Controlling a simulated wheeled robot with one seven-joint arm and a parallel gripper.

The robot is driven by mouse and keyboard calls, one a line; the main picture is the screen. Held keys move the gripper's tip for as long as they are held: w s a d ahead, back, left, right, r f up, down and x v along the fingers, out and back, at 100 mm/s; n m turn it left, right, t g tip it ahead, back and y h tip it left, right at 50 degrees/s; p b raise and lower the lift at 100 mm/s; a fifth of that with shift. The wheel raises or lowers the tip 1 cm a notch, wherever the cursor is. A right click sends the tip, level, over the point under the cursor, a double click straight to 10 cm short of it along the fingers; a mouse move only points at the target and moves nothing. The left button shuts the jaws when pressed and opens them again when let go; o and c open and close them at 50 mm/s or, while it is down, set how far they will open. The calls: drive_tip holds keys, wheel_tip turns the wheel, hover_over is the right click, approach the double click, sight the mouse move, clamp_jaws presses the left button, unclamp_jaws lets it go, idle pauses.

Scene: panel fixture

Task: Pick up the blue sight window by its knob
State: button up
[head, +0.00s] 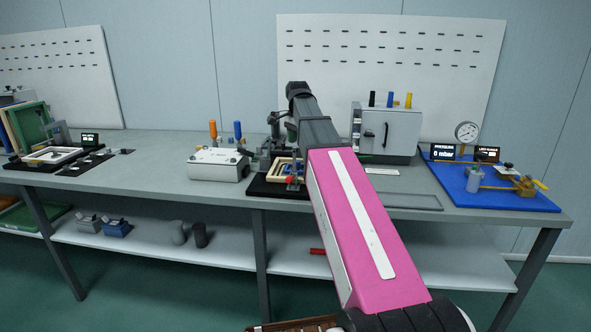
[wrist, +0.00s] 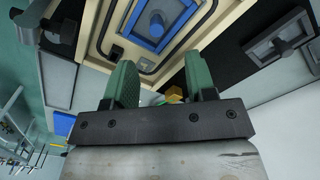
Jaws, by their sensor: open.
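The blue sight window (wrist: 181,11) shows at the top of the wrist view, a blue frame around a grey pane with a blue knob (wrist: 157,26) standing on it. It lies inside a cream panel frame (wrist: 108,30) with a dark gasket line. My gripper (wrist: 160,82) is open, its two green fingers apart with nothing held between them. The knob is beyond the fingertips, slightly left of the middle of the gap, and apart from them. In the head view the cream frame (head: 280,171) is partly behind my pink arm, and the window cannot be made out.
A dark clamp (wrist: 30,22) stands left of the frame in the wrist view, and a dark handled part (wrist: 280,46) is at right. On the bench are a white box (head: 218,166) with orange and blue handles, a grey cabinet (head: 390,132), and a blue board (head: 480,190) with a gauge.

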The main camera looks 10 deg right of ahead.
sight(298, 162)
wheel_tip(298, 162, down, 4)
drive_tip(key=shift+s+d+f, duration=0.1)
drive_tip(key=shift+f, duration=1.2)
drive_tip(key=shift+s+d+f, duration=0.1)
drive_tip(key=shift+f, duration=1.15)
clamp_jaws()
